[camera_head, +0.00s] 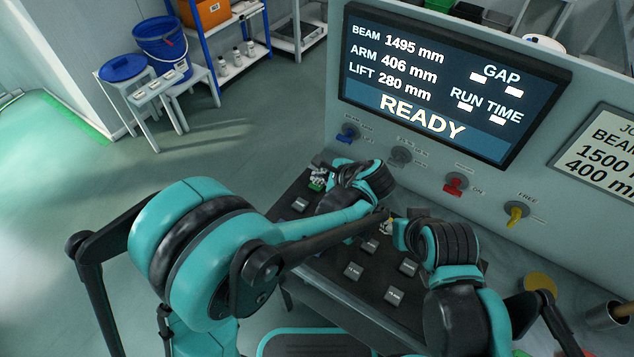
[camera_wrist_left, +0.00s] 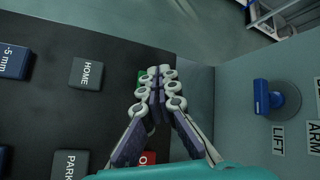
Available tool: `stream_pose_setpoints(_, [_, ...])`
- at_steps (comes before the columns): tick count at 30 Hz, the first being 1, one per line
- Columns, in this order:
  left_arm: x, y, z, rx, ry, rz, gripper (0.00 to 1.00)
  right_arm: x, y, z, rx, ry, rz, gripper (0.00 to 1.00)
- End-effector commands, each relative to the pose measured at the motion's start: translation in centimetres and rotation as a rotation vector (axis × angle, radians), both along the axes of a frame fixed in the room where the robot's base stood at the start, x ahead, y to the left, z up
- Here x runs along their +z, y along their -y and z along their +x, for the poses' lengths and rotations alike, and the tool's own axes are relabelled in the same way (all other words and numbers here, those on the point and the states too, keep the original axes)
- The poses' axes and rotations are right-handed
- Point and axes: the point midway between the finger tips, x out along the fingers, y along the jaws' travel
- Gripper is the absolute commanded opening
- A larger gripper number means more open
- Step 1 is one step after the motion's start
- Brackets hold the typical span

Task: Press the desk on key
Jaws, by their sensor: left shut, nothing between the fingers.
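The dark desk panel (camera_head: 330,268) carries several grey keys and stands below the screen. A green key (camera_head: 316,186) sits at its far left corner; it also shows in the left wrist view (camera_wrist_left: 141,77), mostly covered by my fingers, so I cannot read its label. My left gripper (camera_head: 318,174) is shut and empty, its fingertips (camera_wrist_left: 160,74) over or beside the green key; I cannot tell whether they touch it. A red key (camera_wrist_left: 148,158) lies partly hidden under the left fingers. My right gripper (camera_head: 390,227) is over the panel's middle, its fingers too small to judge.
The screen (camera_head: 445,80) reads READY. The wall beside the blue knob is close to my left fingers. HOME (camera_wrist_left: 86,74) and PARK (camera_wrist_left: 70,164) keys lie left of them.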

Motion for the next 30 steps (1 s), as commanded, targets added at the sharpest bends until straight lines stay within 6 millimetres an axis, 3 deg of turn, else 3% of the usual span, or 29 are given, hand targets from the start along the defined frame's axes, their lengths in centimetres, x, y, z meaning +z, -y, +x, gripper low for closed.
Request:
stream_pose_setpoints(5, [0.6,0.0,0.0,0.000,0.000,0.000,0.00,0.5,0.0,0.0,0.000,0.000,0.000,0.40])
stream_pose_setpoints(18, [4.9,0.0,0.0,0.000,0.000,0.000,0.00,3.8,0.0,0.0,0.000,0.000,0.000,0.40])
stream_pose_setpoints(30, [5.0,0.0,0.0,0.000,0.000,0.000,0.00,3.7,0.0,0.0,0.000,0.000,0.000,0.40])
